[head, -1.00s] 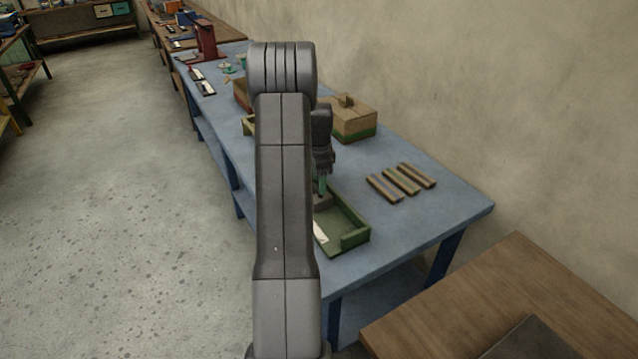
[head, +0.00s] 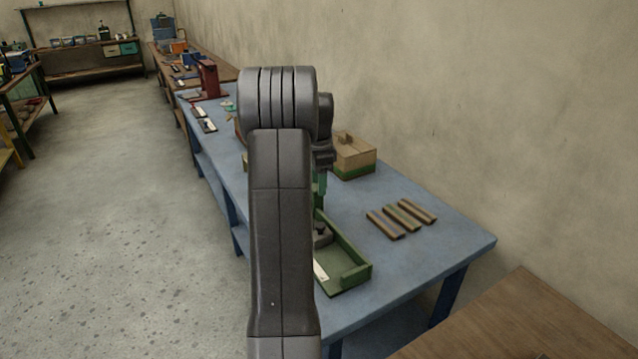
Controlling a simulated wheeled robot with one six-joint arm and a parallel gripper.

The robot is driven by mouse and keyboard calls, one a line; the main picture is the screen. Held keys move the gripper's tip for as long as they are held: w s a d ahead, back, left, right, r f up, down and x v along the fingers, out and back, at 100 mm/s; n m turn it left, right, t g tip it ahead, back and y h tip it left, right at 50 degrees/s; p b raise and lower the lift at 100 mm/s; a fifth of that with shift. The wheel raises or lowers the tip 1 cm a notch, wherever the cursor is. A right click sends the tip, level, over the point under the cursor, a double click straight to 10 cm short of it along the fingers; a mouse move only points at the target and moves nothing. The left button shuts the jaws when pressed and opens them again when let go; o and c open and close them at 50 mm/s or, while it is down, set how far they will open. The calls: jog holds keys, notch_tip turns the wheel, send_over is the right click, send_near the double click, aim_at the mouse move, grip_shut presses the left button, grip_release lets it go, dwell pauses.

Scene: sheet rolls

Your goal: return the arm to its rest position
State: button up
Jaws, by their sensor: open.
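My arm (head: 281,200) rises through the middle of the head view, its grey elbow at the top, and hides part of the blue table. My gripper (head: 320,190) shows just right of the arm, pointing down, with green on its fingers. It is open and is seen over the back end of a green tray (head: 357,275). A dark object (head: 322,236) and a white card (head: 320,271) lie in the tray, partly hidden by the arm.
Several striped bars (head: 402,218) lie on the blue table (head: 420,262) to the right. A cardboard box (head: 353,155) with a green base stands behind my gripper. A wooden table (head: 540,320) is at front right, the wall beyond. Open floor (head: 120,230) lies left.

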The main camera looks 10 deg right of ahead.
aim_at(322, 226)
jog(key=shift+f, duration=0.1)
notch_tip(322, 226, down, 13)
jog(key=shift+s+d+f+p, duration=0.1)
jog(key=shift+f+p, duration=0.05)
jog(key=shift+p, duration=0.7)
jog(key=shift+f, duration=0.25)
jog(key=shift+s+d, duration=0.15)
jog(key=shift+s, duration=0.15)
jog(key=shift+s+d+r, duration=0.1)
jog(key=shift+s, duration=0.35)
jog(key=shift+w, duration=0.15)
